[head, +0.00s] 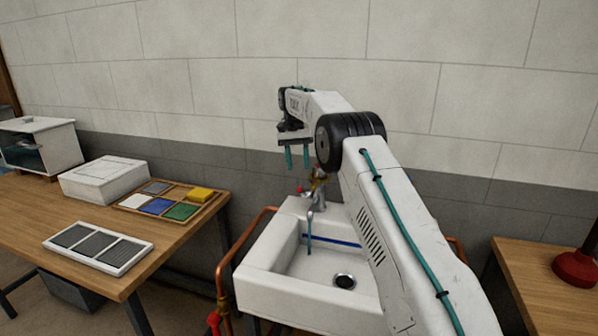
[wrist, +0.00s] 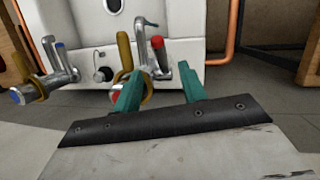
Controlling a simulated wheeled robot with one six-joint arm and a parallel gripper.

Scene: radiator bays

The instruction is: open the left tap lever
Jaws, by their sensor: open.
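The tap fittings (head: 318,187) stand at the back of the white sink (head: 250,284). In the head view a red cap shows on the left side, with yellow beside it; my arm hides the right side. In the wrist view a red-capped fitting with a yellow lever (wrist: 125,52) is near the middle, partly behind my left finger. A blue-capped fitting with a yellow lever (wrist: 24,68) is at the left. My gripper (head: 297,157) is open and empty, above the tap fittings in the head view; its teal fingers also show in the wrist view (wrist: 158,88).
Copper pipe (head: 235,253) runs left of the sink. A wooden table (head: 187,238) with a tray and boxes stands left; another table (head: 530,282) with a red plunger (head: 576,268) stands right. The wall is behind.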

